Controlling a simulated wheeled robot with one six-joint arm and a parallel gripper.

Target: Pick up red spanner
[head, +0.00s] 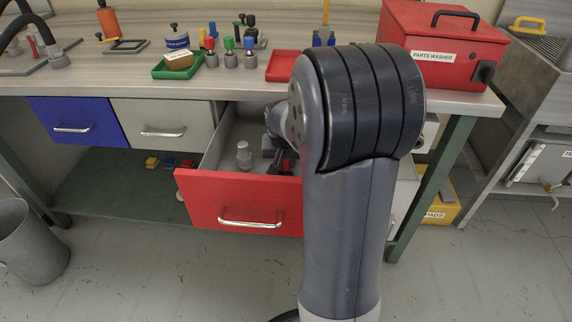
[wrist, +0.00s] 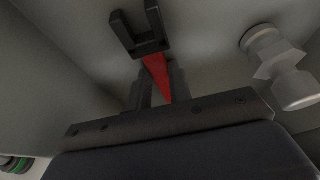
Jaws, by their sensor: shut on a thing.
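The red spanner (wrist: 157,72) is inside the open red-fronted drawer (head: 215,190). In the wrist view it has a red handle and a dark, forked open-end head at the top. My gripper (wrist: 160,90) is shut on the red handle, with one finger on each side of it. In the head view my arm hides most of the gripper and spanner, and only a bit of red shows beside the arm. I cannot tell whether the spanner is clear of the drawer floor.
A grey bolt-like fitting (head: 244,155) lies in the drawer; it also shows in the wrist view (wrist: 272,58). The drawer walls are close around my gripper. The bench top (head: 130,82) overhangs behind, with a green tray (head: 160,72) and a red parts washer (head: 395,30).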

